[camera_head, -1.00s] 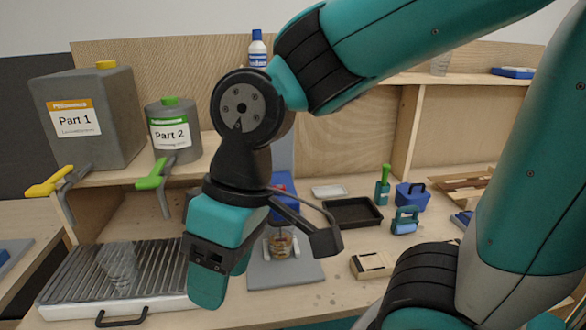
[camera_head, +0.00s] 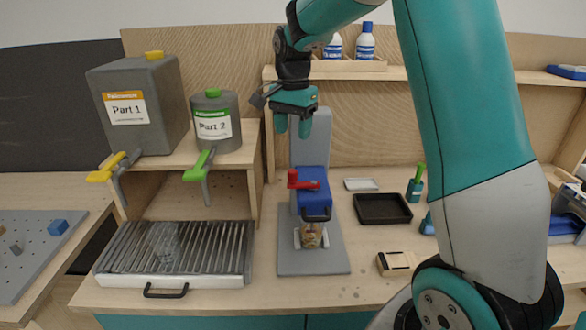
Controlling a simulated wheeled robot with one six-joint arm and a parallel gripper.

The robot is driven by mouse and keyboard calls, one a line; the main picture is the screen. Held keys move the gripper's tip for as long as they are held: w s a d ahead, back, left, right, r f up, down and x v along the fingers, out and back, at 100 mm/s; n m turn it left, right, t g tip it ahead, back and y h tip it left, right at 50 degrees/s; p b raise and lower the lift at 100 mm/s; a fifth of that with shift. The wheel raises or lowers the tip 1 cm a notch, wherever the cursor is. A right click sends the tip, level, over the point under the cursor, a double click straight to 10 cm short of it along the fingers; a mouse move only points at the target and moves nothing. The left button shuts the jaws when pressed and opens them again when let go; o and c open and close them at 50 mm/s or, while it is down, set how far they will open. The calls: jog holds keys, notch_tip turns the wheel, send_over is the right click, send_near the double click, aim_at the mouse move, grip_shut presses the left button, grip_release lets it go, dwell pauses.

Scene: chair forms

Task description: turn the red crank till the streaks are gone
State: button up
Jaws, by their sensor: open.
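Under the head, a clear cup (camera_head: 311,236) with amber-brown contents stands on the grey base plate (camera_head: 313,263) between light holders. The contents are too small to tell how streaky they are. My gripper (camera_head: 293,127) points down above the crank, open and empty, its two teal fingers apart. In the picture it is clear of the crank and in front of the stand's upper left edge.
Part 1 (camera_head: 150,139) and Part 2 (camera_head: 209,149) containers stand on a left shelf. An empty glass (camera_head: 164,242) stands on a slatted tray (camera_head: 218,282). A black tray (camera_head: 383,208) and a small wooden box (camera_head: 396,263) lie to the right. Bottles (camera_head: 366,42) stand on the upper shelf.

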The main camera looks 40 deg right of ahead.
aim_at(293, 171)
notch_tip(293, 171, down, 12)
jog(key=p, duration=0.3)
jog(key=shift+c, duration=0.5)
jog(key=c, duration=0.8)
jog(key=shift+s+a+n, duration=0.1)
jog(key=shift+n, duration=0.2)
